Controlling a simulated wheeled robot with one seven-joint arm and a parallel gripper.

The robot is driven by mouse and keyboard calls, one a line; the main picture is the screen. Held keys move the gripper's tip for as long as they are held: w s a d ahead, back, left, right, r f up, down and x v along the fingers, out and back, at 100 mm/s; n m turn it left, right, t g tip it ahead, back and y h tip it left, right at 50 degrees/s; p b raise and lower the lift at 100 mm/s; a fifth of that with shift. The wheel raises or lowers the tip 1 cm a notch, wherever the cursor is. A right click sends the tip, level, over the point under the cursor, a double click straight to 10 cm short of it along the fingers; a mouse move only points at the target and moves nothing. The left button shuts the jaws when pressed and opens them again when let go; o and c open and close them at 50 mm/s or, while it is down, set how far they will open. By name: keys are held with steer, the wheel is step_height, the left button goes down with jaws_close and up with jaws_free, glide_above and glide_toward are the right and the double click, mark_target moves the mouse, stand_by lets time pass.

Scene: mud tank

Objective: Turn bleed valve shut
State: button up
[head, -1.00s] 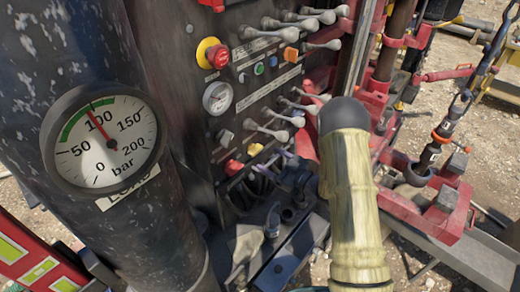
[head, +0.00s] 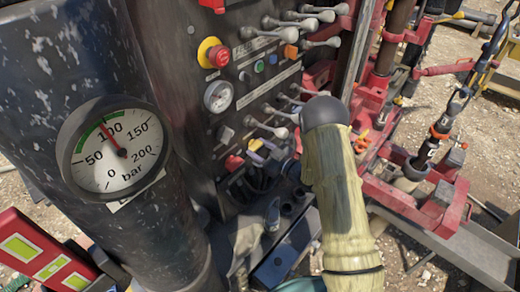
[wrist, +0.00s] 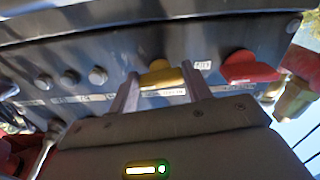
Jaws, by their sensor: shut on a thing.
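A small yellow valve handle (wrist: 158,76) sits low on the dark panel, and my gripper (wrist: 160,82) is shut on it, one grey finger on each side. The label below it is too small to read. In the head view the yellow handle (head: 255,145) shows at the panel's lower edge, with my gripper (head: 266,152) at it, partly hidden by my arm. A round pressure gauge (head: 118,152) at the left has its needle near 100 bar, in the green band.
A red handle (wrist: 248,68) is just right of the yellow one in the wrist view. Above are a red stop button on yellow (head: 216,54), a small dial (head: 218,96) and several grey levers (head: 303,17). Red machinery (head: 440,210) stands to the right.

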steer(key=shift+f+n+b, duration=0.15)
steer(key=shift+n+b, duration=0.35)
steer(key=shift+b, duration=0.45)
steer(key=n+b, duration=0.1)
steer(key=b, duration=0.2)
steer(key=shift+f+n, duration=0.15)
steer(key=shift+n, duration=0.15)
steer(key=n+b, duration=0.5)
steer(key=b, duration=0.5)
steer(key=shift+w+d, duration=0.1)
steer(key=n+b, duration=0.6)
steer(key=b, duration=0.6)
steer(key=n+b, duration=0.1)
steer(key=b, duration=0.1)
steer(key=n+b, duration=0.2)
steer(key=b, duration=0.1)
steer(key=shift+r, duration=0.4)
steer(key=o, duration=1)
steer(key=shift+r, duration=0.1)
